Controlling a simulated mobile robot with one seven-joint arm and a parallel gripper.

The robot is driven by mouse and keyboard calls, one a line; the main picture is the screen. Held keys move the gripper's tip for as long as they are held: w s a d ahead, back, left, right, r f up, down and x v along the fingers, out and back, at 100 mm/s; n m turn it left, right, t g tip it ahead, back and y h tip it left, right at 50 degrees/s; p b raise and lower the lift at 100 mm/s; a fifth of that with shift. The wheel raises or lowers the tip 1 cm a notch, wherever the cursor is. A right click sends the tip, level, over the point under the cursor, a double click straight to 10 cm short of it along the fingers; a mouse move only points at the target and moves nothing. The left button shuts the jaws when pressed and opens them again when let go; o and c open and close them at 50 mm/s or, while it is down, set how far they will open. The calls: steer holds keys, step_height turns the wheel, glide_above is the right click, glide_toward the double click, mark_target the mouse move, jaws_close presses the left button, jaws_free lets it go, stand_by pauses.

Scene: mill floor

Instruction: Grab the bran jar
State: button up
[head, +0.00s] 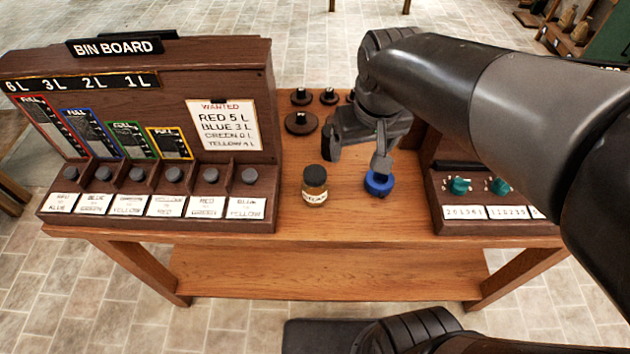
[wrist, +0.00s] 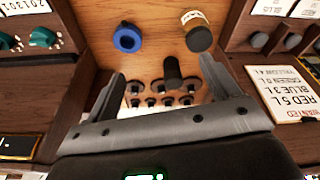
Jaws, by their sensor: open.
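A small jar with a dark lid, brownish contents and a pale label (head: 314,186) stands upright on the wooden table. The label is too small to read surely. The jar also shows at the top of the wrist view (wrist: 196,33). My gripper (head: 357,156) is open above the table, behind and to the right of the jar, apart from it. In the wrist view my gripper's fingers (wrist: 162,70) are spread, and the jar lies beyond the fingertips. A dark upright cylinder (wrist: 172,73) appears between the fingers, not visibly gripped.
A blue ring-shaped object (head: 379,184) sits right of the jar, close to one finger. Several black knobbed weights (head: 301,122) stand behind. The bin board (head: 135,120) closes off the left, and a panel with green knobs (head: 485,195) the right. The table's front strip (head: 345,222) is clear.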

mark_target(314, 174)
steer(key=w+a+f+g, duration=0.1)
steer(key=a+f, duration=0.1)
steer(key=a, duration=0.1)
steer(key=w+a+f+n, duration=0.1)
steer(key=w+a+f, duration=0.1)
steer(key=w+a+f+n+g, duration=0.1)
steer(key=a+f, duration=0.1)
steer(key=a, duration=0.1)
steer(key=shift+w+a+f+g, duration=0.1)
steer(key=shift+w+a+g, duration=0.1)
steer(key=shift+a+g, duration=0.15)
steer(key=shift+a+f+n, duration=0.1)
steer(key=shift+f+n, duration=0.2)
step_height(314, 174, down, 5)
steer(key=shift+f, duration=0.1)
steer(key=shift+w+f, duration=0.15)
steer(key=shift+f, duration=1.15)
steer(key=shift+w+f, duration=0.15)
steer(key=shift+f, duration=1.15)
steer(key=shift+c, duration=0.4)
steer(key=c, duration=1.2)
